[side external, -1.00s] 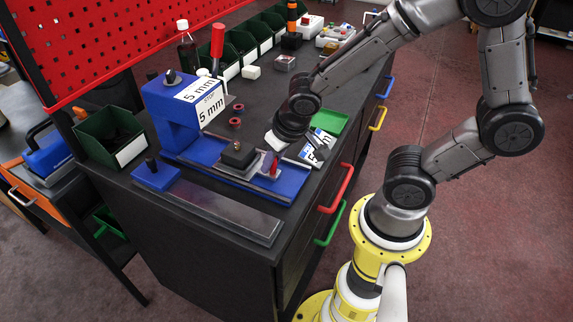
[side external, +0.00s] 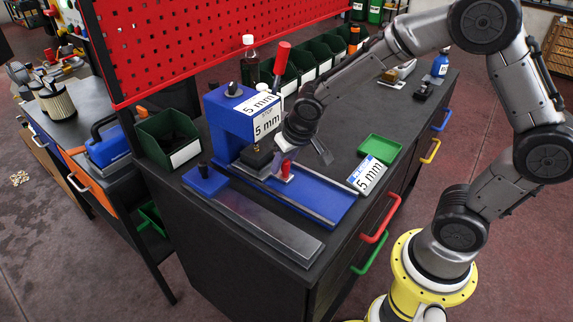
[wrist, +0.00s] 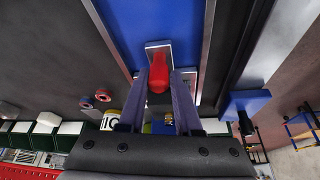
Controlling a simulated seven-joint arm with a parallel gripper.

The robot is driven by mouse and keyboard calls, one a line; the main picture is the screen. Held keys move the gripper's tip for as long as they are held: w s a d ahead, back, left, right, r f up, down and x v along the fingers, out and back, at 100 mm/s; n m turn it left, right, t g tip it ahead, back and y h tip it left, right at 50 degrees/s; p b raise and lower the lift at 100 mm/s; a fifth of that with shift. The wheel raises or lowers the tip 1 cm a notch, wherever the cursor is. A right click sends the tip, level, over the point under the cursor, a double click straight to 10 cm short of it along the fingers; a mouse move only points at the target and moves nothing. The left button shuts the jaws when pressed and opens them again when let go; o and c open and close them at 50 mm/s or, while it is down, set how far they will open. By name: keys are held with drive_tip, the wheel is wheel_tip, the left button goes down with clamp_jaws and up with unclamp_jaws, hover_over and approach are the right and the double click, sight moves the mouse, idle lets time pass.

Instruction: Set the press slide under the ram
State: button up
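The blue press (side external: 228,125) with "5 mm" labels stands at the back left of the black bench. The press slide is a metal plate carrying a dark block (side external: 257,158) with a small brass-coloured top and an upright red handle (side external: 287,171). It sits in the blue track (side external: 320,200), with the block close to or under the press head; exact alignment is unclear. My gripper (side external: 290,158) is at the red handle. In the wrist view, both fingers (wrist: 159,78) flank the red handle (wrist: 158,60) closely and appear shut on it. The ram's lower end is mostly hidden.
A long metal strip with a blue end block (side external: 205,180) lies in front of the track. A green tray (side external: 380,148) and a "5 mm" card (side external: 368,175) lie to the right. A dark green bin (side external: 168,138) stands left of the press. The near part of the track is empty.

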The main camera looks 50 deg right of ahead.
drive_tip(key=o, duration=0.3)
drive_tip(key=shift+s, duration=0.15)
drive_tip(key=v, duration=1.3)
drive_tip(key=shift+s+r, duration=0.1)
drive_tip(key=shift+r, duration=0.25)
drive_tip(key=s+d+r+t, duration=0.2)
drive_tip(key=s+r, duration=0.4)
drive_tip(key=s, duration=0.3)
drive_tip(key=s+f+n, duration=0.1)
drive_tip(key=s, duration=0.1)
drive_tip(key=s+f+n, duration=0.1)
drive_tip(key=s, duration=0.2)
drive_tip(key=s+f+n+y, duration=0.1)
drive_tip(key=s+f, duration=0.1)
drive_tip(key=s, duration=0.1)
drive_tip(key=shift+a+g, duration=0.35)
drive_tip(key=shift+g, duration=0.05)
